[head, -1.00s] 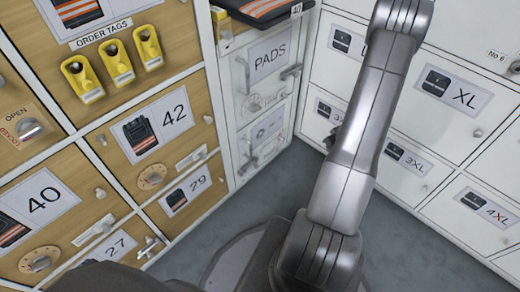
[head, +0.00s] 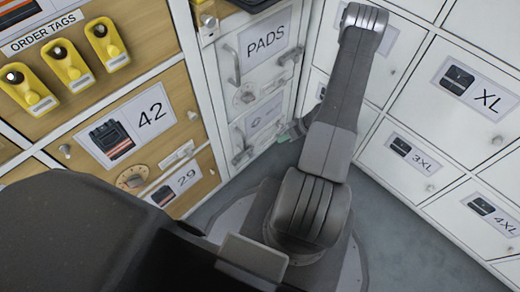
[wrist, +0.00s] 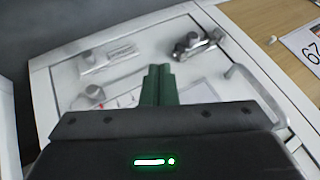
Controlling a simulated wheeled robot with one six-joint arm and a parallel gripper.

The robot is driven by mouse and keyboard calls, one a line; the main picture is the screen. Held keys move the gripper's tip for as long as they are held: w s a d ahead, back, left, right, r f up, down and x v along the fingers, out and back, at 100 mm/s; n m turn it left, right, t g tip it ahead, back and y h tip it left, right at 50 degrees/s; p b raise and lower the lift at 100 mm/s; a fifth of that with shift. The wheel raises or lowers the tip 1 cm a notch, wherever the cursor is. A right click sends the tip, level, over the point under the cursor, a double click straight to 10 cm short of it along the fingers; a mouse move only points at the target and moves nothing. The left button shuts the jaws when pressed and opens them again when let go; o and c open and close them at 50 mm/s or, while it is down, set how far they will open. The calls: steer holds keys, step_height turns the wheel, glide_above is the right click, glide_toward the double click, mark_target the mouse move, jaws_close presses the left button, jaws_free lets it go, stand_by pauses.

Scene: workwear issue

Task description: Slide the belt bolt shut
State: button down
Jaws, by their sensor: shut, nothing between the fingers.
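The door under the PADS door, with a small label (head: 264,120) too small to read, shows in the head view. It also fills most of the wrist view as a white panel (wrist: 125,75). A dark metal bolt-like fitting (wrist: 195,43) sits near its top right there, and a paler bar fitting (wrist: 108,55) to the left. I cannot tell which is the belt bolt, or how far it is slid. My gripper (wrist: 158,70) is shut and empty, its green fingers pointing at the panel between these fittings. Contact is unclear. In the head view my gripper (head: 294,131) is partly hidden behind my arm.
A loop handle (wrist: 258,95) stands out at the right of the panel, and a round knob (wrist: 92,95) at the left. Wooden doors with yellow tag holders (head: 67,67) are at left. White doors marked XL (head: 486,98) and 3XL (head: 416,156) are at right.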

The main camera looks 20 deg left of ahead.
steer(key=s+a+f+b, duration=0.5)
steer(key=a+f+b, duration=0.1)
steer(key=a+f, duration=0.1)
steer(key=shift+s+a, duration=0.2)
steer(key=shift+a, duration=0.3)
steer(key=shift+s, duration=0.1)
